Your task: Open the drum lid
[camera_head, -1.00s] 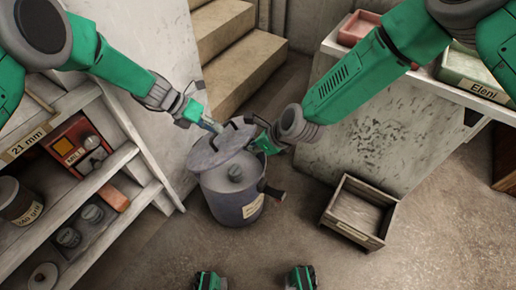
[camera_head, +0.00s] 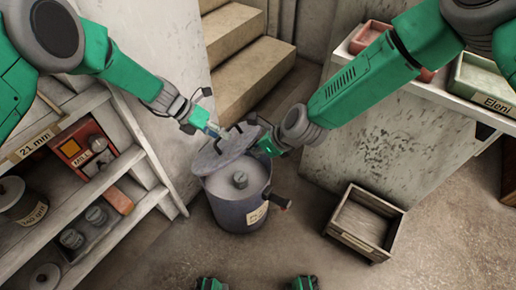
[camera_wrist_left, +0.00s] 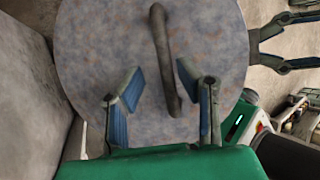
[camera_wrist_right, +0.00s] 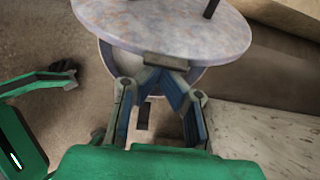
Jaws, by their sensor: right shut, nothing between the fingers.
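The drum (camera_head: 235,212) is a dark grey-blue bucket with a paper label, standing on the floor. Its round speckled lid (camera_head: 222,152) is tilted up at the back of the rim, so the pale inside and a small grey knobbed thing (camera_head: 240,180) show. The lid and its dark bar handle (camera_wrist_left: 160,45) fill the left wrist view. My left gripper (camera_wrist_left: 160,76) is open over the lid face, close to the handle; I cannot tell if it touches. My right gripper (camera_wrist_right: 162,72) is shut and empty at a small tab (camera_wrist_right: 165,60) on the lid's edge.
A shelf (camera_head: 135,160) with jars and a red box (camera_head: 86,150) stands at the left. Wooden steps (camera_head: 240,50) rise behind the drum. An empty wooden crate (camera_head: 345,238) lies on the floor at the right, before a counter with trays (camera_head: 485,75). Floor in front is clear.

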